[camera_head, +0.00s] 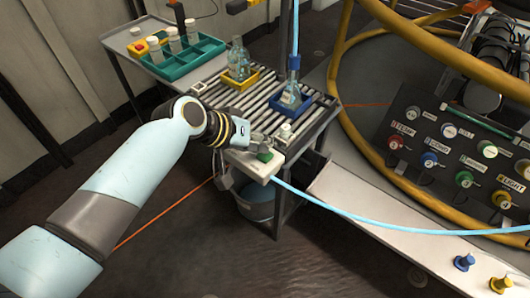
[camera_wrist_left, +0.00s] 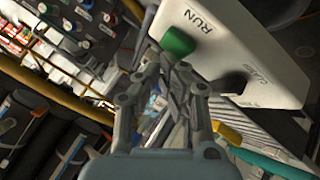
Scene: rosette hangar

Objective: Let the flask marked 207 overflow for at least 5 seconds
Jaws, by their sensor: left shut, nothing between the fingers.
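Another flask (camera_head: 237,58) stands in a yellow holder (camera_head: 252,82). I cannot read 207 on either, nor tell any liquid level. My left gripper (camera_head: 262,144) is shut and empty at the table's near end, close to a green button (camera_head: 264,156). In the left wrist view the fingertips (camera_wrist_left: 172,72) are just below the green button (camera_wrist_left: 178,42), beside the word RUN; contact is unclear. My right gripper is out of view.
The white control box (camera_wrist_left: 235,45) carries a dark knob. A green tray (camera_head: 183,62) with white-capped containers is at the back left. A panel of coloured knobs (camera_head: 450,150) and yellow hoops (camera_head: 440,50) are at the right. A bucket (camera_head: 256,204) is under the table.

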